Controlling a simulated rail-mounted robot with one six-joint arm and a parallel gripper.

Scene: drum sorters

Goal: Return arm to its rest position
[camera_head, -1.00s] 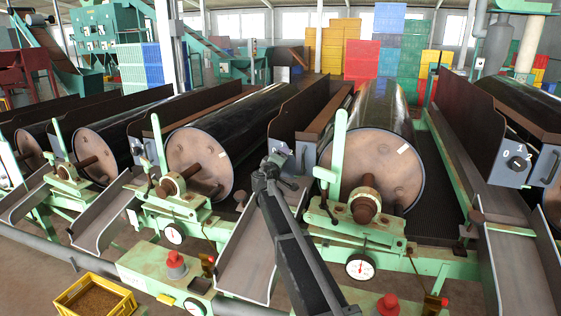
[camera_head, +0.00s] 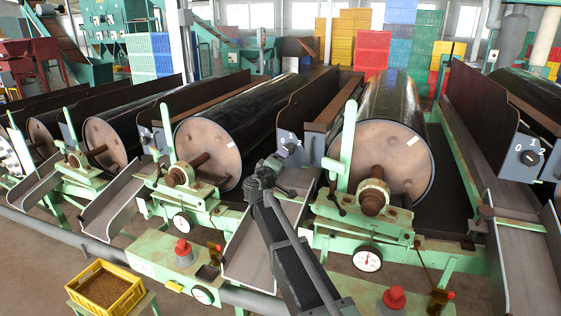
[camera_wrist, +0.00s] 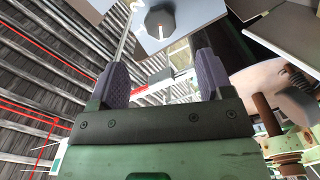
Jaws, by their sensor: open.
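My arm (camera_head: 290,250) reaches up from the bottom centre of the head view. My gripper (camera_wrist: 162,80) shows in the wrist view with two purple-grey fingers apart and nothing between them. In the head view the arm's dark end is in front of a drum sorter, close below a control box with a dark knob (camera_head: 289,147). In the wrist view a dark knob (camera_wrist: 160,21) on a pale plate is beyond the fingertips, apart from them. The fingertips are too small to make out in the head view.
Drums (camera_head: 380,160) stand in a row with green frames and sloping metal chutes (camera_head: 110,208). A second control knob (camera_head: 530,157) is at the right. Red buttons (camera_head: 183,248) sit on the front beams. A yellow crate (camera_head: 130,299) stands at lower left. Stacked crates (camera_head: 375,50) are behind.

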